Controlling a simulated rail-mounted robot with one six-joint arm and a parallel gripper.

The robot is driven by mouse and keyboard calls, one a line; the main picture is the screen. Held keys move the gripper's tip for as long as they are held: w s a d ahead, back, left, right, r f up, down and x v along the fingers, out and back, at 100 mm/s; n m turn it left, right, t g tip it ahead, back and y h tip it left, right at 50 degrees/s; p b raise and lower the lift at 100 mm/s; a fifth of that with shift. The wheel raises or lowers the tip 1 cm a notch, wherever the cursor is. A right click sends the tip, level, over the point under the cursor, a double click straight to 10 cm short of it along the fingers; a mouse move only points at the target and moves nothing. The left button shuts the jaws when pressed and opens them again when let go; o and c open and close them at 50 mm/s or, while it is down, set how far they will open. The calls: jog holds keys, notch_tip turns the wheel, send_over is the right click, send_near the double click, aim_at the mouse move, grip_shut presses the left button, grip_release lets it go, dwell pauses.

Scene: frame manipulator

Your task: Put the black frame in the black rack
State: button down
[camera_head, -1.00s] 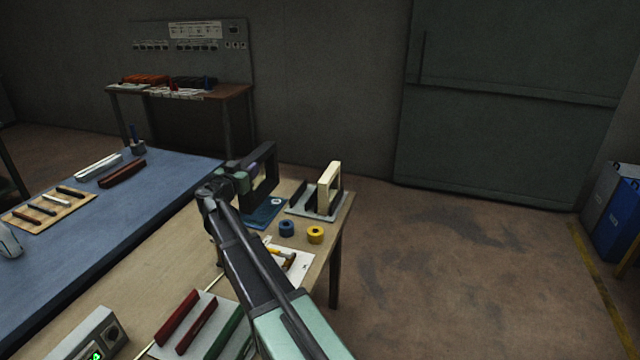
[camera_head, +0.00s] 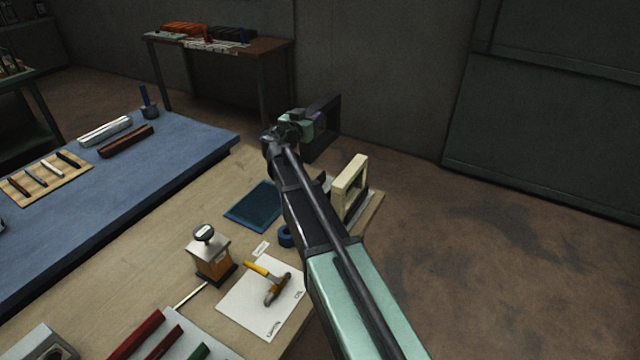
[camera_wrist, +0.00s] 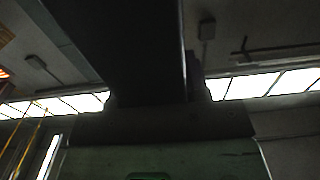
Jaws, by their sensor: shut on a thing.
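My gripper (camera_head: 304,126) is shut on the black frame (camera_head: 326,118) and holds it up in the air past the far edge of the wooden table. In the wrist view the frame (camera_wrist: 125,45) is a large dark shape above my gripper, and the fingertips are hard to make out. A dark rack (camera_head: 366,202) stands near the table's far right corner, mostly hidden behind my arm and a cream frame (camera_head: 349,186) that stands upright at it. The held frame is apart from the rack, beyond it and to the left in the head view.
A blue mat (camera_head: 252,206) lies left of my arm, with a blue ring (camera_head: 286,236) near it. A stamp-like device (camera_head: 210,258) and a yellow hammer (camera_head: 268,280) on a white sheet are nearer. A blue-topped table (camera_head: 120,195) adjoins on the left.

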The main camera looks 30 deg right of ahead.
notch_tip(320, 180, down, 20)
jog(key=b, duration=1.8)
jog(key=c, duration=0.6)
grip_release()
jog(key=shift+d, duration=0.1)
